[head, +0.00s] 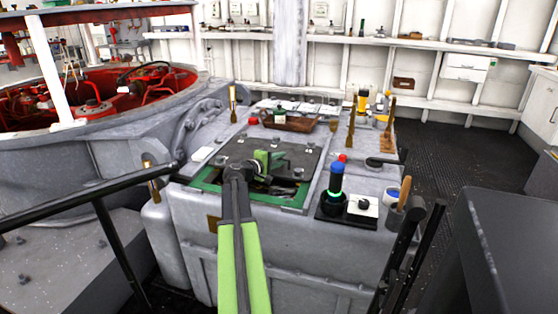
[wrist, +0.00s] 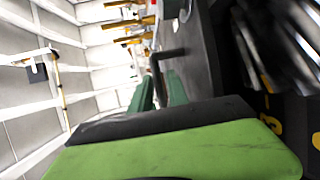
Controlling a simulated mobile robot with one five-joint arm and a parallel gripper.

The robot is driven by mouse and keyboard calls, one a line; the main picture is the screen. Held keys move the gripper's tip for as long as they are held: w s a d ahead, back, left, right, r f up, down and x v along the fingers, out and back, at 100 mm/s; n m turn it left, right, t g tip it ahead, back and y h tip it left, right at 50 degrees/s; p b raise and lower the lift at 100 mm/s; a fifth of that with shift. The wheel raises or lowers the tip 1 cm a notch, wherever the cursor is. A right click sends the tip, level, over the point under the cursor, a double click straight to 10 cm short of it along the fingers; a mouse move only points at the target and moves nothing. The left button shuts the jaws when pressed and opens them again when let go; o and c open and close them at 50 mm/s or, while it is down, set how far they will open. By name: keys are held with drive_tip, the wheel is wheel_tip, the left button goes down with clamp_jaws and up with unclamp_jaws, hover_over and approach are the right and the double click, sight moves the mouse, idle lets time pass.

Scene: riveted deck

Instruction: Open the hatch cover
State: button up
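The hatch cover (head: 287,143) is a dark grey plate on top of the grey machine housing. Its near edge stands off the green-rimmed frame (head: 205,187), and dark opening and machinery parts show in front of it. My gripper (head: 266,160), with green fingers, is at the near part of the cover. In the wrist view the two green fingers (wrist: 161,92) lie on either side of the cover's black bar handle (wrist: 168,52) and look closed on it. The cover's dark face (wrist: 203,62) is beside them. The fingertip contact is partly hidden by my gripper body.
A brown tray (head: 290,122) and upright tools (head: 350,128) are behind and right. A black railing (head: 95,192) is at left.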

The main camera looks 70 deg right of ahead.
clamp_jaws()
idle(1.1)
